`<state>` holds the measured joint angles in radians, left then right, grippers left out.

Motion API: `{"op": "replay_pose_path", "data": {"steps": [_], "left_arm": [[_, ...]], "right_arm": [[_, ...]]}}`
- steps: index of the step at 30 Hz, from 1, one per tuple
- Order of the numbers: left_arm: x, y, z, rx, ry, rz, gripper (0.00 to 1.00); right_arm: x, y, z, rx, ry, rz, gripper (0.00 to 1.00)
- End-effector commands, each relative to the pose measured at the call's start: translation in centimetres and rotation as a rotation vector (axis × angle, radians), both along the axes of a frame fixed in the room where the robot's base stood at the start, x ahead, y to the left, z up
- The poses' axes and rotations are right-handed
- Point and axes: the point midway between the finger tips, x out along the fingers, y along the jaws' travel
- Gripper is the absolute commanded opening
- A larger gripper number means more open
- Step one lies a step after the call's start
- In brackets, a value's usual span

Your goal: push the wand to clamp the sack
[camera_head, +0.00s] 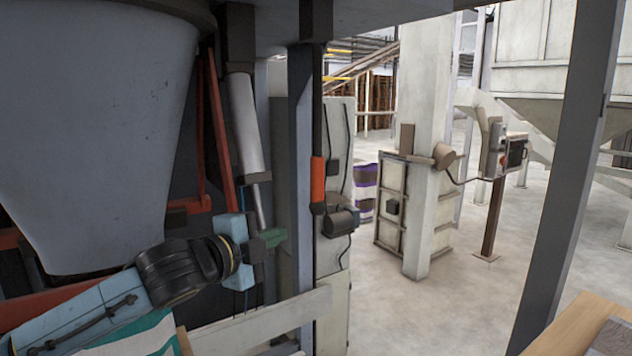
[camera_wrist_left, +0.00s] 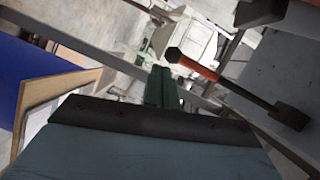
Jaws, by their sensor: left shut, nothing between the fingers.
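The wand (camera_head: 318,182), a thin dark rod with an orange grip, hangs upright beside a grey post. In the left wrist view the orange grip (camera_wrist_left: 198,67) is just right of the fingertips. My left gripper (camera_head: 273,238) has green fingertips and is shut and empty. It is left of the wand and a little below its grip, apart from it in the picture. The fingertips also show in the wrist view (camera_wrist_left: 161,88). A teal-and-white striped cloth, possibly the sack (camera_head: 140,340), is partly hidden below my left arm. My right gripper is out of view.
A large grey hopper cone (camera_head: 100,110) fills the upper left. A grey post (camera_head: 301,130) stands between gripper and wand, with a pale rail (camera_head: 265,325) below. A dark post (camera_head: 575,150) and a wooden tabletop (camera_head: 575,325) are at right. The middle floor is open.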

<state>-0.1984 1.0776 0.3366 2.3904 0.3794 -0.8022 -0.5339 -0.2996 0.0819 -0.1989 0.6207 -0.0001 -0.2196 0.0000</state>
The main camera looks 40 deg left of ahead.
Motion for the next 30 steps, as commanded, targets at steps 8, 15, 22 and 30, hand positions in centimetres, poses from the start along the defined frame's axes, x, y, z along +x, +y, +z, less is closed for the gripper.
{"op": "replay_pose_path", "data": {"steps": [8, 15, 22, 30], "left_arm": [[-2.2, -4.9, 7.5, 0.205, -0.129, -0.143, 0.00], [-2.2, -4.9, 7.6, 0.208, -0.133, -0.146, 0.00], [-1.9, -4.9, 7.7, 0.205, -0.133, -0.145, 0.00], [-0.1, -5.2, 7.9, 0.204, -0.136, -0.144, 0.00]], "right_arm": [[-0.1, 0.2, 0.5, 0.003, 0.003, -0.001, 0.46], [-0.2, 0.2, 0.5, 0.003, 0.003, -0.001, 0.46], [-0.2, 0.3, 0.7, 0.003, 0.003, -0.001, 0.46], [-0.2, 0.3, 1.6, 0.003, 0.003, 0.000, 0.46]]}}
